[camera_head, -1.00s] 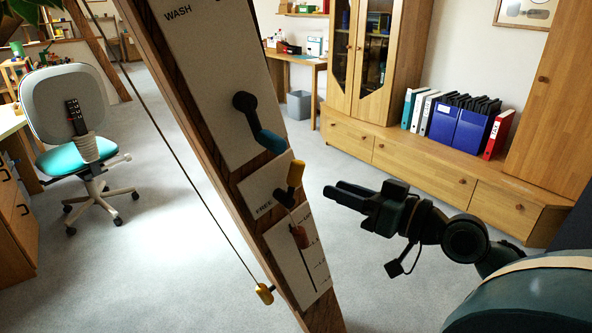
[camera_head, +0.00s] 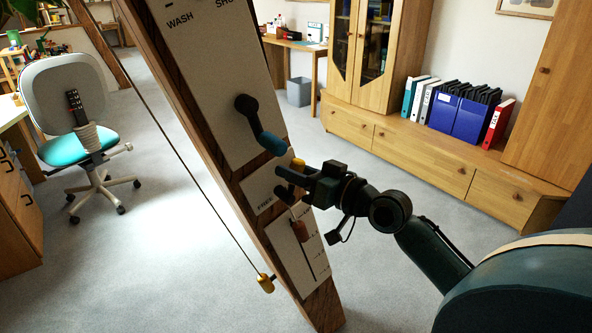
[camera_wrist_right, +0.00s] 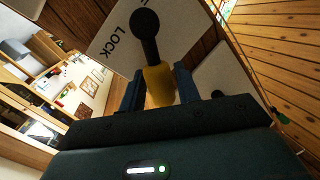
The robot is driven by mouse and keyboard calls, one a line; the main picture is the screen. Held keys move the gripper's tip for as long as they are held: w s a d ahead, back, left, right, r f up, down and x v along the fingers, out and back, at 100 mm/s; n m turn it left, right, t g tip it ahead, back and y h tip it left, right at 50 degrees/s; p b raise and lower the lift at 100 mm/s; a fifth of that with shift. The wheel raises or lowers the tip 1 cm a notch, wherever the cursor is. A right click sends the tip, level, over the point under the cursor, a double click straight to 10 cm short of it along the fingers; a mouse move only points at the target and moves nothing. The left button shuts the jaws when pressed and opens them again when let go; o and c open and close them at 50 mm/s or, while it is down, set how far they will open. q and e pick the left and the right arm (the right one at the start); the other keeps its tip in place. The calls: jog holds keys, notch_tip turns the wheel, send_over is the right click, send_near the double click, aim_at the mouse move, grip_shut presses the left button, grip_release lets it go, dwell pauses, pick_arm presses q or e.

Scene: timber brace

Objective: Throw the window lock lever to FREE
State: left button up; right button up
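The window lock lever has a yellow handle (camera_head: 298,164) and a dark pivot. It sits on a small white plate (camera_head: 262,188) marked FREE on the timber brace, and my right gripper partly covers it in the head view. In the right wrist view the yellow handle (camera_wrist_right: 158,86) stands between the two fingers of my right gripper (camera_wrist_right: 158,90), with the dark pivot (camera_wrist_right: 146,22) beyond and the word LOCK beside it. The fingers are apart, one on each side of the handle; I cannot tell whether they touch it. My left gripper is not in view.
Above on the timber brace (camera_head: 196,115) is a larger lever with a blue handle (camera_head: 271,143), marked WASH.

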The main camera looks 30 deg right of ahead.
grip_shut()
dwell(0.4)
